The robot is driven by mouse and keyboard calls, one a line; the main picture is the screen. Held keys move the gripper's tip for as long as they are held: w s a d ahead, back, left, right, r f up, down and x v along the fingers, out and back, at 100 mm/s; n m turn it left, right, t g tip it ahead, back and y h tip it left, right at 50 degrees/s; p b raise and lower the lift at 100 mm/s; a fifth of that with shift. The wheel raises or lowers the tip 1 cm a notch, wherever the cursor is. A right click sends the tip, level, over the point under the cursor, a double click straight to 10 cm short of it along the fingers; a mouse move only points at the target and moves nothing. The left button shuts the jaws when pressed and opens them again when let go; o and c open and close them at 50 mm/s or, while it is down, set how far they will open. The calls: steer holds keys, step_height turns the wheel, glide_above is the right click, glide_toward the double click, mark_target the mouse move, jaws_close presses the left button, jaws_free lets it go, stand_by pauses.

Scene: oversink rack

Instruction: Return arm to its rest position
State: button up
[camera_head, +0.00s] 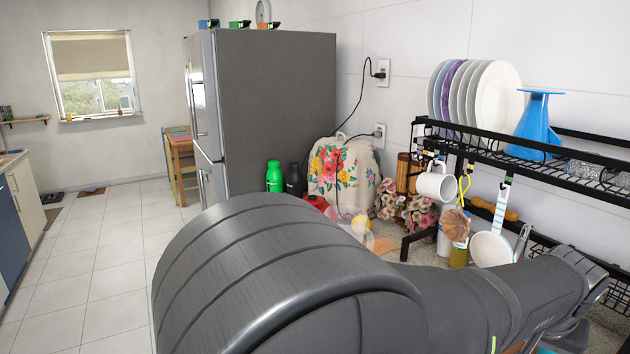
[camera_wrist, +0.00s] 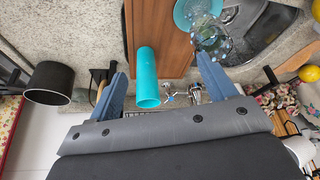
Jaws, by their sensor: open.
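My gripper (camera_wrist: 160,66) shows in the wrist view with its two blue fingers spread wide apart. A teal cylinder-shaped cup (camera_wrist: 146,72) lies in the gap between the fingers in the picture, with clear space on both sides of it, so I do not hold it. My grey arm (camera_head: 290,265) fills the lower middle of the head view and reaches to the lower right. It hides much of the counter, and my gripper's fingers cannot be made out there.
A fridge (camera_head: 275,110) stands behind my arm. The wrist view shows a wooden board (camera_wrist: 172,30), a sink (camera_wrist: 262,30) and a black pot (camera_wrist: 48,84).

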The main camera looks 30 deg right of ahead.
steer(key=w+d+f+n, duration=0.1)
steer(key=w+d, duration=0.4)
steer(key=d, duration=0.2)
steer(key=w+d+f, duration=0.1)
steer(key=w+d, duration=0.4)
steer(key=d, duration=0.3)
steer(key=f, duration=0.9)
steer(key=shift+s+a+f, duration=0.15)
steer(key=shift+a, duration=0.05)
step_height(320, 180, up, 10)
steer(key=s+a+r, duration=0.1)
steer(key=s+a, duration=0.5)
steer(key=a, duration=0.2)
steer(key=shift+s+r, duration=0.35)
